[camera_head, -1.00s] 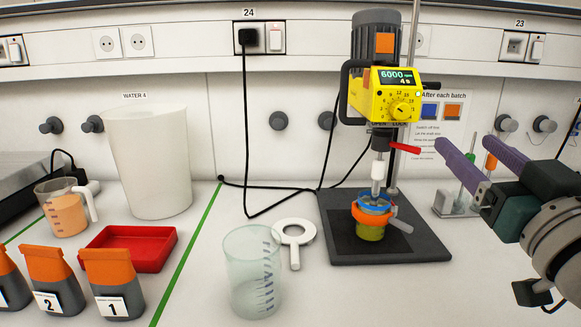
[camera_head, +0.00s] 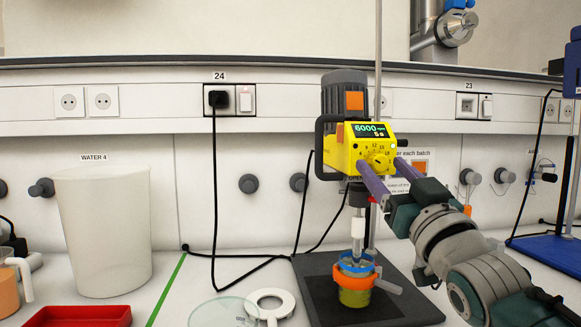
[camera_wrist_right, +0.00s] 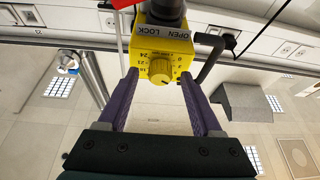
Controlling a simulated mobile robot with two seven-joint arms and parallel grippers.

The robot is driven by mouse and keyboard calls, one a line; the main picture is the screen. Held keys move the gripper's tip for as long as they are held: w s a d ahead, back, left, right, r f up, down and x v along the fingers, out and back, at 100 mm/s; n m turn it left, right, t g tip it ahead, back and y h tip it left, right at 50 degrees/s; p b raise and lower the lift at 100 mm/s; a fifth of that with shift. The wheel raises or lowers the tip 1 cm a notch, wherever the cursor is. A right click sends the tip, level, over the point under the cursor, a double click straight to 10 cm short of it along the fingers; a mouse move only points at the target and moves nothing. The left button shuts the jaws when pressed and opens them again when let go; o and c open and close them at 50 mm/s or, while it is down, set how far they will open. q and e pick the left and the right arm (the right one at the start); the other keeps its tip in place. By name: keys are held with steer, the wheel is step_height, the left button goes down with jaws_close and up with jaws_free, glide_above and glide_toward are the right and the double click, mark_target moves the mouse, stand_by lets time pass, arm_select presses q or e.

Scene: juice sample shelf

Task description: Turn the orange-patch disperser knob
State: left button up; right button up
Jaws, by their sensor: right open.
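The disperser has a grey motor (camera_head: 345,95) with an orange patch (camera_head: 354,101) and a yellow control head (camera_head: 347,150). Its display (camera_head: 370,129) reads 6000 and 5 s. The yellow knob (camera_head: 378,163) is on the head's front face and also shows in the right wrist view (camera_wrist_right: 160,70). My right gripper (camera_head: 384,166) is open, its purple fingers reaching toward the head on either side of the knob. In the right wrist view its fingertips (camera_wrist_right: 159,76) flank the knob; contact cannot be told. My left gripper is not in view.
Below the head, the shaft enters a cup (camera_head: 354,298) with an orange clamp, on a dark base plate (camera_head: 410,308). A white bucket (camera_head: 100,230) stands left. Black cables hang behind.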

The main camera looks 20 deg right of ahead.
steer(key=shift+w+r, duration=0.1)
steer(key=shift+w, duration=0.1)
steer(key=shift+c, duration=0.3)
jaws_close()
